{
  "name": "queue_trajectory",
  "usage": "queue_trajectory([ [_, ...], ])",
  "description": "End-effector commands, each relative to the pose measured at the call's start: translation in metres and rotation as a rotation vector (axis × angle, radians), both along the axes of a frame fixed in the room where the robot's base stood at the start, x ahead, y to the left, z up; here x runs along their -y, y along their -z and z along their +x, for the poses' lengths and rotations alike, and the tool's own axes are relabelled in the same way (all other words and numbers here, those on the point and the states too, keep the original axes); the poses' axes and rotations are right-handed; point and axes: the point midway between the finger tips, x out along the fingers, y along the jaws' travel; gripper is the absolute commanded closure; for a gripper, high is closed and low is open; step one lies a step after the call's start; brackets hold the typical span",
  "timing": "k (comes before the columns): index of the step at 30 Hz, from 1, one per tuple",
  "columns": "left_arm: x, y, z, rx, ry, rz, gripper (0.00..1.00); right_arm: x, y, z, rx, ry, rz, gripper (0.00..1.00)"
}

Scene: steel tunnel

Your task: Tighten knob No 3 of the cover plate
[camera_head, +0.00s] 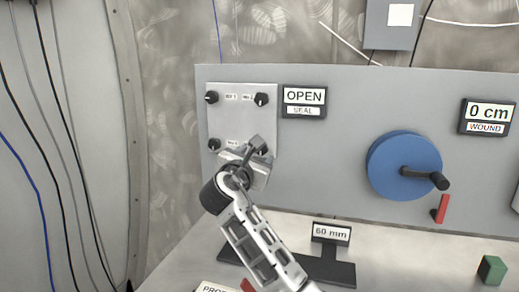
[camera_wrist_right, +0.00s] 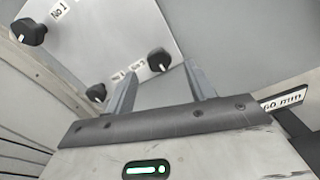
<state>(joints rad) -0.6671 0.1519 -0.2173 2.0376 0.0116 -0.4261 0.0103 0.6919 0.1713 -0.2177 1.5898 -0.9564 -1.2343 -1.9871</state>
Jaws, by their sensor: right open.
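The light cover plate (camera_head: 243,110) is on the left of the grey panel, with black knobs near its corners. The No 1 knob (camera_head: 211,97) is at top left, another knob (camera_head: 262,99) at top right, and one (camera_head: 214,144) at lower left. My left gripper is out of view.
An "OPEN SEAL" sign (camera_head: 304,101) is right of the plate. Farther right are a blue crank wheel (camera_head: 404,165), a red handle (camera_head: 442,208) and a "0 cm" sign (camera_head: 487,116). A "60 mm" sign (camera_head: 331,232) and green block (camera_head: 492,269) stand on the bench.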

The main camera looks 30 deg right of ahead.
Motion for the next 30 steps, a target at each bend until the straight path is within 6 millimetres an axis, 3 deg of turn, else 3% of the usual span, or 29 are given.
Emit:
queue_trajectory([
  [3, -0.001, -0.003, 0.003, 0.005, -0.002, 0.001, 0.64, 0.017, -0.001, 0.013, -0.001, 0.002, -0.001, 0.45],
  [9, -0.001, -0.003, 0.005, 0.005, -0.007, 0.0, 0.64, 0.031, 0.0, 0.027, 0.0, 0.0, 0.0, 0.45],
  [20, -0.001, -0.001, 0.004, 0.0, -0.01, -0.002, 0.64, 0.035, 0.0, 0.03, 0.001, -0.001, 0.0, 0.45],
  [24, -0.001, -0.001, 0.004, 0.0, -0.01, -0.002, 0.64, 0.034, 0.0, 0.03, 0.001, -0.001, 0.0, 0.84],
  [25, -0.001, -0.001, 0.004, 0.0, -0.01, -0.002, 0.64, 0.034, 0.0, 0.03, 0.001, -0.001, 0.0, 0.9],
  [30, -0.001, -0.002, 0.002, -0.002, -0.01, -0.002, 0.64, 0.034, 0.0, 0.03, 0.002, -0.001, 0.002, 0.9],
])
